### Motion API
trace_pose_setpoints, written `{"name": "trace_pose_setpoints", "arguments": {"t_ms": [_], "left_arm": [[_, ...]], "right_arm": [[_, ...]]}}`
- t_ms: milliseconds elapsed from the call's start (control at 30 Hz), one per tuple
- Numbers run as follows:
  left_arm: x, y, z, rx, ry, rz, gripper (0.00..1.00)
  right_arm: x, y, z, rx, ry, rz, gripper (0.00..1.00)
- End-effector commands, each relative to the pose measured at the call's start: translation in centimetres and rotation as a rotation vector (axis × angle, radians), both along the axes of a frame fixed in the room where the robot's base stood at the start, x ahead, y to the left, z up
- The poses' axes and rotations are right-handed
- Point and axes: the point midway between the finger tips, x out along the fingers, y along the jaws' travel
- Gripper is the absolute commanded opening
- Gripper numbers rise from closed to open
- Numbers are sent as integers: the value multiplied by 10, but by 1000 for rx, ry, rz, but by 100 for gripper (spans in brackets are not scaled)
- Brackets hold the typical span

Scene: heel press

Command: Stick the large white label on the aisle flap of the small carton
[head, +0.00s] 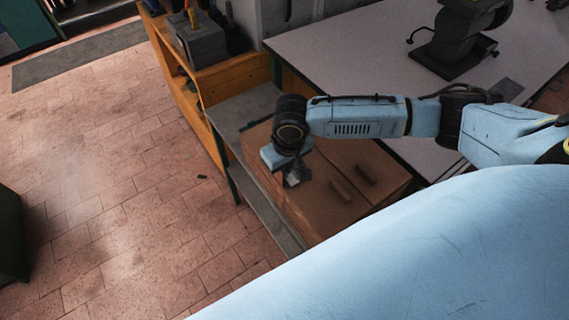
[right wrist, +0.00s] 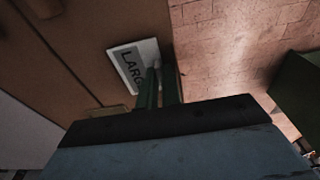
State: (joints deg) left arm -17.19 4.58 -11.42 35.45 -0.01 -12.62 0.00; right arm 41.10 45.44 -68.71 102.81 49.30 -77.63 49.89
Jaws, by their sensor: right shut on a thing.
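A brown carton (head: 345,152) stands on a grey bench, with a seam across its top. In the right wrist view the carton's brown board (right wrist: 100,25) fills the upper left. My right gripper (head: 296,172) points down over the carton's aisle-side edge. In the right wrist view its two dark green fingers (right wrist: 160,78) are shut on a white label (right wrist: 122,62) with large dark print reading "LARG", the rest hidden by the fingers. The label (head: 292,181) shows as a small pale patch in the head view. I cannot tell whether it touches the carton. My left gripper is out of view.
A pale worktable (head: 370,50) with a dark machine (head: 460,40) stands behind. An orange shelf unit (head: 195,110) adjoins the bench (head: 240,108). The tiled aisle floor (head: 110,190) at left is mostly clear.

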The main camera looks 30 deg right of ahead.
Motion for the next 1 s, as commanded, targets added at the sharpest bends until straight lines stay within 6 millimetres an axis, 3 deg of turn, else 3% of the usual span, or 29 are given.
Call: {"name": "trace_pose_setpoints", "arguments": {"t_ms": [1000], "left_arm": [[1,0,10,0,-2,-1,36]], "right_arm": [[-1,1,-3,1,0,-1,0]]}}
